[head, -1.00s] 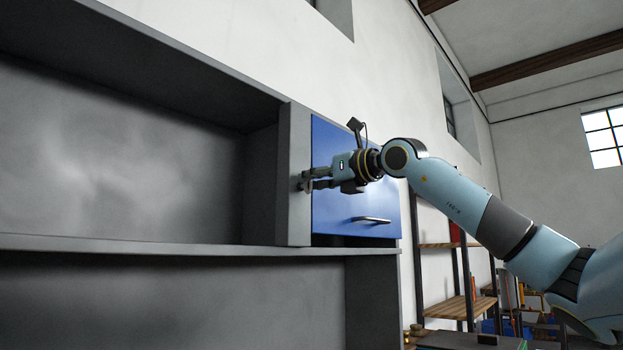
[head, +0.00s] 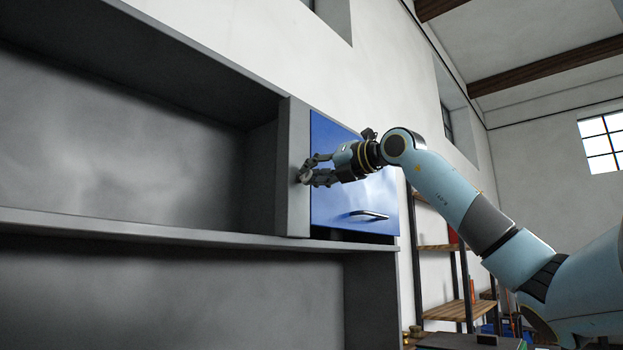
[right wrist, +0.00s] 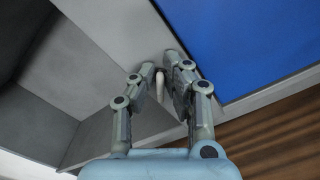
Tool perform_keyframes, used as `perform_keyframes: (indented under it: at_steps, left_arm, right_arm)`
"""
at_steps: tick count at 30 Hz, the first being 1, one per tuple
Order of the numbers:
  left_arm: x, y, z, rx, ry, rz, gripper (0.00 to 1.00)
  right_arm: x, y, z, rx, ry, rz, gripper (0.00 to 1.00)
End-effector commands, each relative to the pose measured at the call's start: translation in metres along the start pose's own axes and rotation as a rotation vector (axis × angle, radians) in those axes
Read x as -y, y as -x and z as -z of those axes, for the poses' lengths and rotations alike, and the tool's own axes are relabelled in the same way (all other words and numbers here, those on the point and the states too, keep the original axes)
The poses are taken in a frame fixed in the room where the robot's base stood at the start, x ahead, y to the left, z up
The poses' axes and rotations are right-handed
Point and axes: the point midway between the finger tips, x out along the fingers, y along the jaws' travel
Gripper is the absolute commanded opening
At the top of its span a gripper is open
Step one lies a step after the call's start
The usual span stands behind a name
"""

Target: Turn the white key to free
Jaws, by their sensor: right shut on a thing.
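The white key (right wrist: 160,86) shows in the right wrist view as a small pale bar between my right gripper's fingers. It sits at the grey upright panel (head: 293,205) beside the blue door. My right gripper (head: 306,174) reaches in from the right at this panel, and its two fingers (right wrist: 157,72) are shut on the key. In the head view the fingers hide the key, so its exact angle cannot be told there. My left gripper is not in view.
The blue door (head: 345,195) with a dark bar handle (head: 362,215) is right behind my right wrist. An open grey compartment (head: 130,140) lies to the left, above a grey shelf edge (head: 150,226). A wooden shelf rack (head: 455,310) stands at the lower right.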

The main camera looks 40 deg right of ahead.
Motion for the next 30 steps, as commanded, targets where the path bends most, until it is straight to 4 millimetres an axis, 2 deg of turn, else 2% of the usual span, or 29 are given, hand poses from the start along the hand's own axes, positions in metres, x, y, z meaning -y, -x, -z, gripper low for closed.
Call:
perform_keyframes:
  at_steps: [18, 30]
  left_arm:
    - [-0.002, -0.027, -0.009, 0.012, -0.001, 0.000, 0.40]
    - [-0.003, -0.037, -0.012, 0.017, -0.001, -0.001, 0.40]
  right_arm:
    - [0.009, 0.000, 0.002, 0.004, -0.582, -0.002, 0.00]
    - [0.012, 0.000, 0.004, 0.005, -0.873, -0.001, 0.00]
